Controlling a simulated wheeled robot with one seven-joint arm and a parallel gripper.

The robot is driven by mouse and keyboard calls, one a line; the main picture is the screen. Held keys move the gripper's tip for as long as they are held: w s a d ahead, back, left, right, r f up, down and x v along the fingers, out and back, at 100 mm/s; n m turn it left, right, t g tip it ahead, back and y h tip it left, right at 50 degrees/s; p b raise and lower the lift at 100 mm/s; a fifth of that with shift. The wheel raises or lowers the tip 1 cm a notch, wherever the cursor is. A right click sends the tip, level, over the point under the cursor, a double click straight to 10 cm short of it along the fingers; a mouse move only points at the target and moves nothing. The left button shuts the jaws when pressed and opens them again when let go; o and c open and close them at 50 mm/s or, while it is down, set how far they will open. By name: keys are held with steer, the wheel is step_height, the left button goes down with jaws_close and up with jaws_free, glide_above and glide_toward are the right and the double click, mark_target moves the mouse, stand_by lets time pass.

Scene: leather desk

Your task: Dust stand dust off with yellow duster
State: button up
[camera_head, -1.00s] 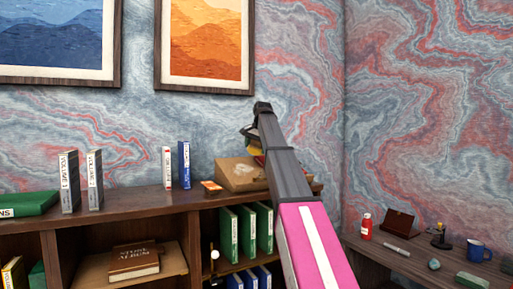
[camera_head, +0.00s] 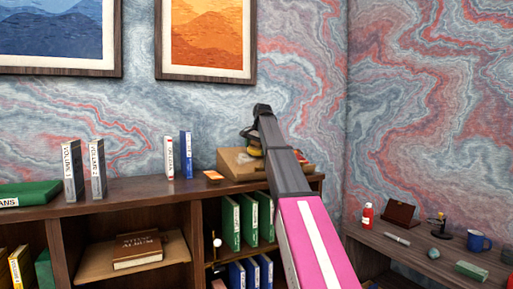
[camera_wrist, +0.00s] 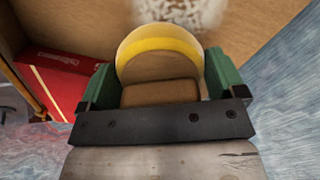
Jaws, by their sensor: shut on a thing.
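The sloped brown wooden stand (camera_head: 234,160) sits on top of the bookcase, partly hidden by my arm. In the wrist view its brown surface (camera_wrist: 85,22) fills the upper part, with a whitish dust patch (camera_wrist: 190,12) at the top edge. My gripper (camera_head: 251,142) is over the stand. In the wrist view my gripper (camera_wrist: 162,82) has its green fingers on either side of the yellow duster (camera_wrist: 158,45) and is shut on it. The yellow duster (camera_head: 255,153) also shows in the head view. Whether it touches the stand I cannot tell.
A red box or book (camera_wrist: 60,82) lies left of the gripper in the wrist view. A small orange item (camera_head: 213,176) and upright books (camera_head: 186,155) stand left of the stand on the bookcase top (camera_head: 130,200). A side desk (camera_head: 400,255) holds small items at right.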

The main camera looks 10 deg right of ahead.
mark_target(233, 158)
steer(key=shift+x, duration=0.95)
stand_by(0.6)
steer(key=shift+s+a, duration=0.6)
steer(key=shift+a, duration=1.2)
steer(key=shift+s+a, duration=0.6)
steer(key=shift+a, duration=1.2)
steer(key=shift+s+a, duration=0.6)
steer(key=shift+a, duration=1.2)
steer(key=shift+f, duration=0.1)
steer(key=shift+w+d, duration=0.1)
steer(key=shift+d, duration=0.05)
